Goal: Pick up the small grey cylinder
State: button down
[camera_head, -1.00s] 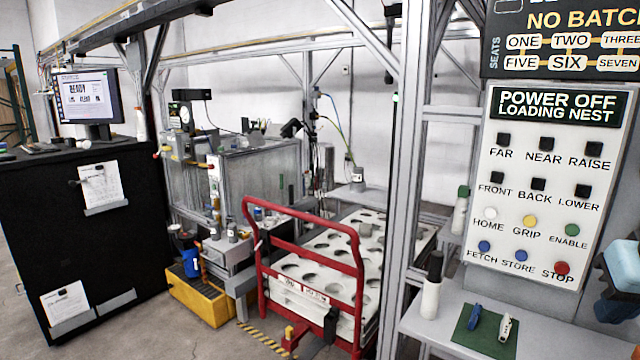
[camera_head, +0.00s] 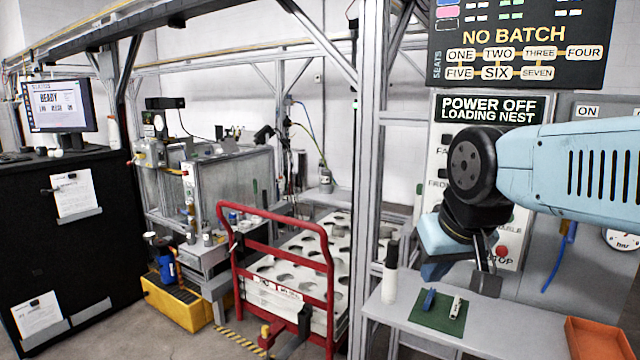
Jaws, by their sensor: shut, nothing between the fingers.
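My gripper (camera_head: 486,280) hangs at the right, in front of the control panel and above the right-hand shelf. Its fingers are shut and empty, and apart from any cylinder. A small grey cylinder (camera_head: 338,231) seems to stand on the white tray cart in the middle, well to the left of my gripper. Another grey cylinder (camera_head: 326,184) stands on a ledge behind the cart, and one more (camera_head: 207,239) stands on the bench to the left. I cannot tell which of them is the one named.
A red-handled cart (camera_head: 328,290) carries the white holed tray. An aluminium post (camera_head: 370,200) stands between the cart and my arm. The shelf (camera_head: 540,320) holds a white bottle (camera_head: 390,275), a green mat (camera_head: 425,318) with small tools and an orange tray (camera_head: 600,340).

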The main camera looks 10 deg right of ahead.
aim_at(326, 175)
jog(key=z, duration=0.1)
jog(key=k, duration=0.9)
jog(key=u, duration=0.2)
jog(key=i, duration=0.9)
jog(key=z, duration=0.1)
jog(key=k, duration=0.6)
jog(key=u, duration=0.35)
jog(key=i, duration=0.65)
jog(key=u, duration=0.55)
jog(key=i, duration=1.2)
jog(key=u, duration=0.05)
